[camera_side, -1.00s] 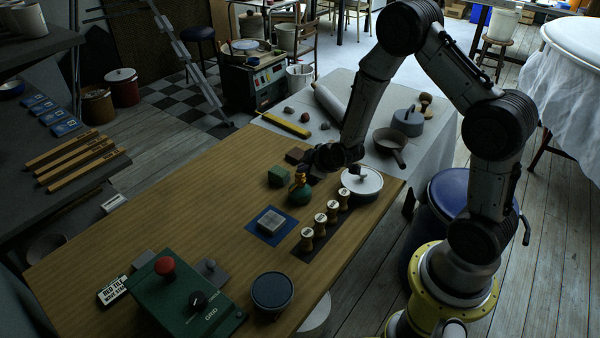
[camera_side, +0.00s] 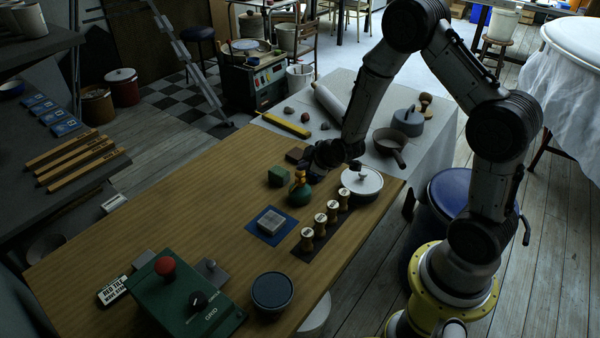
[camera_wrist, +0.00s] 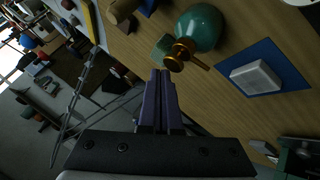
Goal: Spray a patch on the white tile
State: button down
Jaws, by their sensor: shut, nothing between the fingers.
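The white tile (camera_side: 271,222) lies flat on a dark blue mat (camera_side: 256,232) on the wooden table; in the wrist view the tile (camera_wrist: 256,77) is at the right. A round green spray bottle (camera_side: 300,195) with a brass head stands upright just behind the mat. In the wrist view its green body (camera_wrist: 205,25) and brass nozzle (camera_wrist: 177,54) are just beyond my fingertips. My gripper (camera_wrist: 160,75) is shut and empty, close beside the bottle; I cannot tell whether it touches. In the side view the fingers are dark and hard to make out.
Several stamps (camera_side: 320,222) stand in a row right of the mat. A green block (camera_side: 279,176) is left of the bottle, and a lidded white pot (camera_side: 361,182) is to its right. A green control box (camera_side: 187,300) with a red knob stands at the front.

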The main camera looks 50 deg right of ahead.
aim_at(302, 175)
jog(key=shift+r, duration=3)
jog(key=shift+w+a+r, duration=0.1)
jog(key=shift+a+r, duration=0.05)
notch_tip(302, 175, up, 11)
jog(key=w+a+t, duration=0.1)
jog(key=a+t, duration=0.2)
jog(key=s+a+r+y, duration=0.2)
jog(key=s+a+r, duration=0.3)
jog(key=s+r, duration=0.45)
jog(key=s+a+f+m+g, duration=0.1)
jog(key=s+f+m+g, duration=0.1)
jog(key=s, duration=0.7)
jog(key=s+a+f+m+g, duration=0.1)
jog(key=s+f+m+g, duration=0.1)
jog(key=s, duration=0.8)
jog(key=shift+s+a+f+m+g+y, duration=0.15)
jog(key=shift+s+a+m+g+y, duration=0.2)
jog(key=shift+m+g, duration=0.55)
